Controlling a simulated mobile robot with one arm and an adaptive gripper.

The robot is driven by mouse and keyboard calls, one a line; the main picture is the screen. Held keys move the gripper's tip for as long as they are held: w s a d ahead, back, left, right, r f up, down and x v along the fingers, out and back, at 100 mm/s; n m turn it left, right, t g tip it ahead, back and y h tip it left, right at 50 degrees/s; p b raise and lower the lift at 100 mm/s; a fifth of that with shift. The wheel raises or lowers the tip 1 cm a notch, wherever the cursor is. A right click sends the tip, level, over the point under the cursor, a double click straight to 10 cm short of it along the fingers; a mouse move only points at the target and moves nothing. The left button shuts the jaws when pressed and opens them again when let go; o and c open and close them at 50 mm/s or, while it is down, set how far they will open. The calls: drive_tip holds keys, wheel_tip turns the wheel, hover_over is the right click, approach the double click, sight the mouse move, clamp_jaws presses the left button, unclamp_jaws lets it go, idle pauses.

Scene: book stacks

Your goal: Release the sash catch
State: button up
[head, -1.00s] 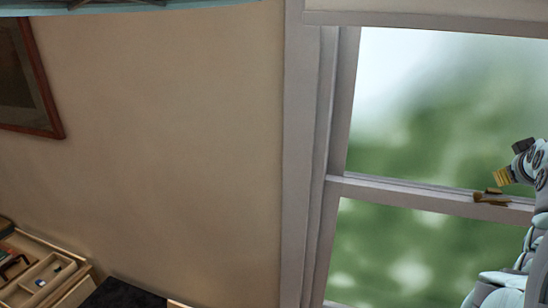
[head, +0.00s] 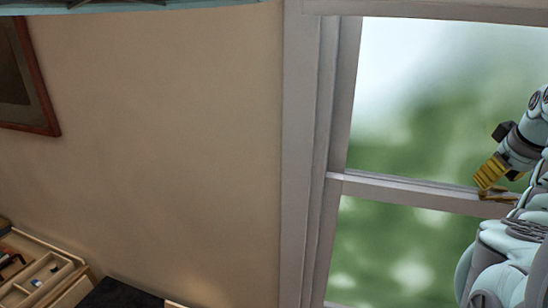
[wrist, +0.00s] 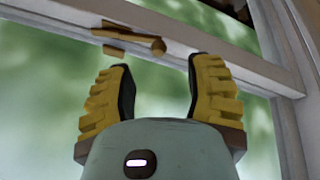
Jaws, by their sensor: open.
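The brass sash catch (wrist: 135,38) sits on the meeting rail (wrist: 185,38) of the sash window, with a round knob at its right end in the wrist view. My gripper (wrist: 160,62) is open, its yellow padded fingers apart and nothing between them. The knob lies just beyond the gap between the fingertips, apart from them as far as I can tell. In the head view my gripper (head: 484,180) is at the rail beside the catch (head: 500,195), which is partly hidden by my gripper and arm.
The white window frame (head: 298,150) stands left of the panes, and bare wall (head: 170,150) is beyond it. A picture frame (head: 42,85) hangs at far left. A wooden tray (head: 45,275) with small items and a dark surface (head: 120,295) are at lower left.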

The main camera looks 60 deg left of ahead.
drive_tip(key=shift+w+f, duration=0.1)
drive_tip(key=shift+f, duration=0.25)
drive_tip(key=shift+p+x, duration=2.05)
drive_tip(key=shift+x, duration=0.45)
drive_tip(key=shift+a, duration=0.15)
drive_tip(key=shift+r, duration=0.1)
clamp_jaws()
